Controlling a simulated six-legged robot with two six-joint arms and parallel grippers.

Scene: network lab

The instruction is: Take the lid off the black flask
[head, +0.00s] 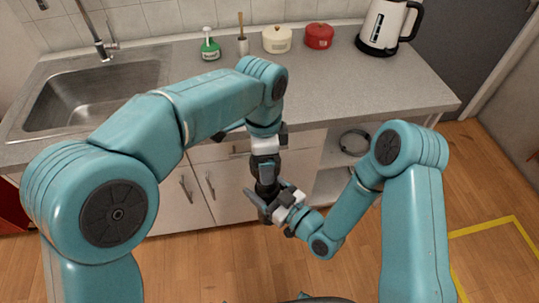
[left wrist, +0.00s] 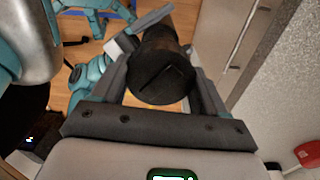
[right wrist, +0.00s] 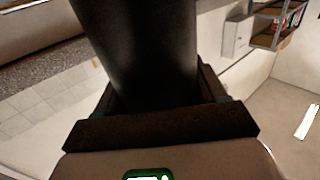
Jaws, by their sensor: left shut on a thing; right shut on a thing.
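The black flask (head: 266,190) is held in the air in front of the counter, between my two grippers. Its dark body fills the upper middle of the right wrist view (right wrist: 140,50). The round black lid (left wrist: 162,78), with a straight line across its top, faces the left wrist camera, and no gap shows between it and the flask body behind. My left gripper (head: 266,172) points down from above, its fingers on both sides of the lid. My right gripper (head: 274,205) comes from the lower right and is shut around the flask body. The lid is mostly hidden in the head view.
A grey counter (head: 335,85) lies behind, with a sink (head: 90,95) at left. On it stand a green bottle (head: 210,45), a brush holder (head: 242,44), a cream pot (head: 277,39), a red pot (head: 319,36) and a kettle (head: 383,27). Cabinet doors (head: 225,190) are close behind the flask.

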